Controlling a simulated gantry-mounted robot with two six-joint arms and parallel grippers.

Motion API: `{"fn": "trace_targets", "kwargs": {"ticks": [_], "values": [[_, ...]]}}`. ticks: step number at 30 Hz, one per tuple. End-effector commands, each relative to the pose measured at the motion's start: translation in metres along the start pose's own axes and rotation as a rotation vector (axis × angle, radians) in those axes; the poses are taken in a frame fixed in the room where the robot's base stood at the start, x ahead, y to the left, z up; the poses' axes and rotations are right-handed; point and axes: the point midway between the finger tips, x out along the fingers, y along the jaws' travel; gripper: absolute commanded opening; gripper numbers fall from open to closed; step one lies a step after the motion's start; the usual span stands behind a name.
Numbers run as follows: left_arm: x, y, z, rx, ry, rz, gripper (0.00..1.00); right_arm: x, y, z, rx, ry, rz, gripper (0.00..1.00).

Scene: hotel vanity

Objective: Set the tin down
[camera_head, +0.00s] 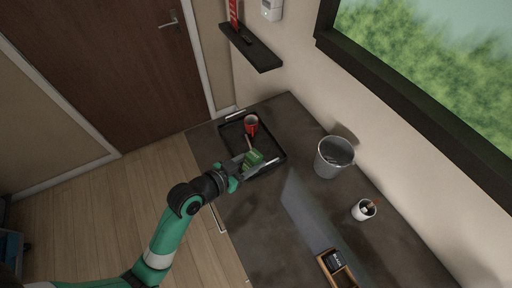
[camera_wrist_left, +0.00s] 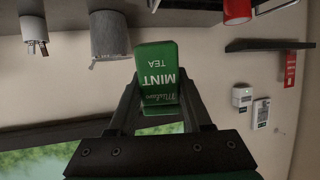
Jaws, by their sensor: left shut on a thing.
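A green tin (camera_head: 253,158) shows over the black tray (camera_head: 273,166) in the head view. In the left wrist view the tin (camera_wrist_left: 158,72) reads "MINT TEA", its lettering upside down. My left gripper (camera_head: 250,164) is shut on the tin, with one finger on each side of it in the wrist view. I cannot tell whether the tin touches the tray or is held just above it. My right gripper is not in view.
A red mug (camera_head: 251,124) stands in the tray's far part. A grey bucket (camera_head: 333,157), a white cup (camera_head: 363,210) and a wooden box (camera_head: 338,268) stand on the dark counter (camera_head: 263,225). A black shelf (camera_head: 251,47) is on the wall above.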

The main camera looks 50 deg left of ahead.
Motion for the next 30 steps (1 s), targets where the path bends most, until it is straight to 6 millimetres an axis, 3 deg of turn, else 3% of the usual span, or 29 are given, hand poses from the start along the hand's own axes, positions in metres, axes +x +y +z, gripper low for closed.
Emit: {"fn": "trace_targets", "kwargs": {"ticks": [13, 19, 24, 30], "values": [[-0.002, 0.004, 0.001, 0.002, 0.000, 0.006, 0.00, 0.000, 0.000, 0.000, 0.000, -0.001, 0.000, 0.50], [-0.007, 0.036, 0.025, 0.026, -0.005, 0.068, 0.00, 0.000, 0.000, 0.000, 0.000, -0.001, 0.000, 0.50], [-0.026, 0.069, 0.053, 0.049, -0.004, 0.117, 0.00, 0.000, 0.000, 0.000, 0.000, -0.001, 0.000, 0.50], [-0.053, 0.080, 0.062, 0.041, 0.003, 0.094, 0.00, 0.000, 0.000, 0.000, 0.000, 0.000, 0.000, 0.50]]}}
